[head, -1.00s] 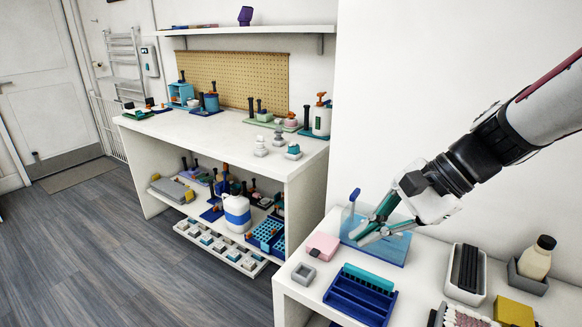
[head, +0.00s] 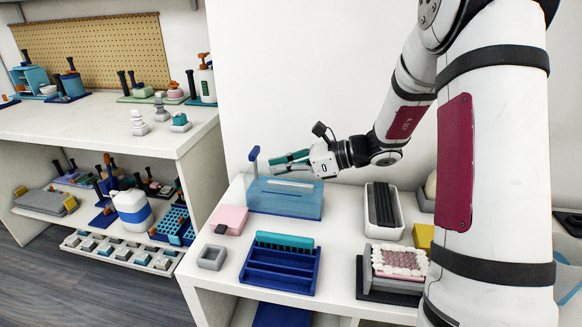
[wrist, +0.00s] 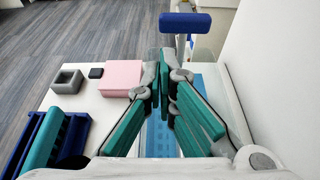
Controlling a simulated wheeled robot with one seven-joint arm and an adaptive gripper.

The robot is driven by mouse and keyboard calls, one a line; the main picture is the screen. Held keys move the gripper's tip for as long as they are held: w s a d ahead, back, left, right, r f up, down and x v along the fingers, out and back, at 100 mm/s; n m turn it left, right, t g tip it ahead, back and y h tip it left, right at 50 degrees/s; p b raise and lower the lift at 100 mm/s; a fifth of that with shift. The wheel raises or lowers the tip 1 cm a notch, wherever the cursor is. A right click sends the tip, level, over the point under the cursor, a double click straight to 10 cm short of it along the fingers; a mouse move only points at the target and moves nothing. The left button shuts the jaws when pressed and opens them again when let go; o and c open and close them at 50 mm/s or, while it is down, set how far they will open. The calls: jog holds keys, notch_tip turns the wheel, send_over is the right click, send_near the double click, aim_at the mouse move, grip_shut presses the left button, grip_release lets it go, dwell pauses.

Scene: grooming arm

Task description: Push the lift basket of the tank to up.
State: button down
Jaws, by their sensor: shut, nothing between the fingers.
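The tank (head: 286,204) is a light blue see-through box on the white counter. The lift basket's upright arm with a dark blue grip (head: 254,153) stands at its left end. The grip also shows at the top of the wrist view (wrist: 185,22), beyond my fingers. My gripper (head: 276,163) is shut and empty, over the tank and to the right of the grip, with its tips pointing left. The fingertips (wrist: 160,88) look apart from the grip in the wrist view. The basket's lower part is partly hidden by my fingers in the wrist view.
A pink block (head: 229,219) and a grey square cup (head: 212,257) lie left of the tank. A dark blue rack (head: 280,278) stands in front of it. A white bin (head: 400,232) stands to the right. The wall is close behind.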

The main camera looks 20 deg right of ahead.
jog(key=shift+b+x, duration=0.4)
jog(key=shift+x, duration=2.1)
notch_tip(320, 180, up, 9)
jog(key=p, duration=0.6)
jog(key=shift+f, duration=0.25)
jog(key=shift+r, duration=0.1)
